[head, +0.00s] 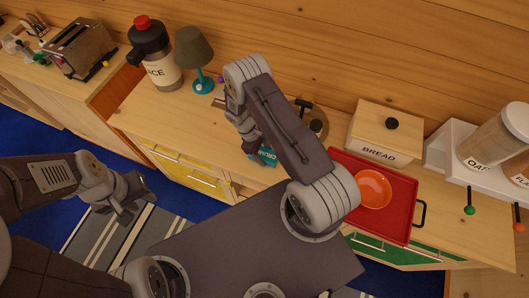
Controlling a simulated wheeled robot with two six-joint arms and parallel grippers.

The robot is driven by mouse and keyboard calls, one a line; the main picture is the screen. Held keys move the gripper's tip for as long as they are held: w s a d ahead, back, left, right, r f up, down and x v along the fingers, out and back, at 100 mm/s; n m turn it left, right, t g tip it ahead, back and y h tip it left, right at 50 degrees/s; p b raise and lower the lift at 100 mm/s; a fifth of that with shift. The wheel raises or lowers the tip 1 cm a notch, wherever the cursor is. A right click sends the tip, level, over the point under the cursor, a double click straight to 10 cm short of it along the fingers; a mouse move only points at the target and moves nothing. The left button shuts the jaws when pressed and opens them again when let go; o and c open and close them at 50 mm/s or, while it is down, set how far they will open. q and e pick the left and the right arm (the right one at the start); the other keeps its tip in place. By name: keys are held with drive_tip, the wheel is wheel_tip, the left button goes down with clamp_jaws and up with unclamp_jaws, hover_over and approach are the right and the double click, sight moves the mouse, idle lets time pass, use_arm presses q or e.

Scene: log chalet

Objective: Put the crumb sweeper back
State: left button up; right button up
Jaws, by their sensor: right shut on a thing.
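The crumb sweeper (264,157) is a teal piece with partly hidden white lettering, at the front edge of the wooden counter. My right gripper (257,145) is shut on it; my forearm hides much of the grip and whatever lies behind. I cannot tell whether the sweeper touches the counter. My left gripper (132,207) is open and empty, low over the striped rug, away from the counter.
A bread box (384,130), a red tray (390,223) with an orange bowl (373,188), and a white shelf (453,150) with jars are right. Bare counter (185,122) lies left of my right arm.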

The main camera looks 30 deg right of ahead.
drive_tip(key=shift+s+a+f, duration=0.1)
drive_tip(key=shift+f, duration=0.05)
drive_tip(key=o, duration=1.5)
drive_tip(key=shift+c, duration=0.2)
